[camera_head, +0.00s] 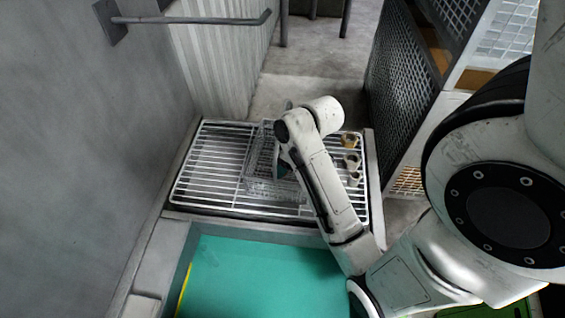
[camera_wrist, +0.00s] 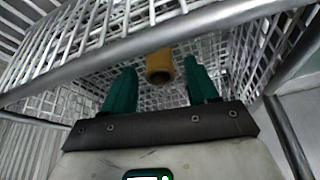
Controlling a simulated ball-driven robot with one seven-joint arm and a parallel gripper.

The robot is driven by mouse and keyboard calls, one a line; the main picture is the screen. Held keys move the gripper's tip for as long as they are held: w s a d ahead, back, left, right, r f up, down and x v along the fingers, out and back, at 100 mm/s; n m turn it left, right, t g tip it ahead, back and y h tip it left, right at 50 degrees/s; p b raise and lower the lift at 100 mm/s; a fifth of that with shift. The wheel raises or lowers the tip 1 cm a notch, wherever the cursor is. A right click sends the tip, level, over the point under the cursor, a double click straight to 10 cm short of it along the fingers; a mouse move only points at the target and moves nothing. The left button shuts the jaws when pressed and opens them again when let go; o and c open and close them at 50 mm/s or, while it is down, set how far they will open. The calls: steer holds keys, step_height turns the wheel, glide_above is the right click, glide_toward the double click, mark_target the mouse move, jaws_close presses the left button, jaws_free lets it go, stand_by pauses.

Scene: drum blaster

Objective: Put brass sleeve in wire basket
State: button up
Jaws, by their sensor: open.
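A brass sleeve (camera_wrist: 160,66) shows in the wrist view, between the two spread green fingers of my gripper (camera_wrist: 159,72) with gaps on both sides. It is seen against the wire mesh of the basket (camera_wrist: 95,45), apparently inside it; whether it rests on the mesh I cannot tell. My gripper is open and its fingers reach into the basket. In the head view the wire basket (camera_head: 262,150) stands on the white wire rack, partly behind my arm. Only a bit of green of my gripper (camera_head: 281,171) shows there; the sleeve is hidden.
The white rack (camera_head: 205,165) has bare bars left of the basket. Several small ring-like pieces, one brass-coloured (camera_head: 349,140), stand along its right side. A teal basin (camera_head: 260,280) lies in front. A grey wall (camera_head: 80,170) is at left, a mesh cabinet (camera_head: 405,80) at right.

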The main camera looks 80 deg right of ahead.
steer(key=p+v, duration=0.4)
steer(key=v, duration=0.7)
steer(key=shift+s, duration=0.1)
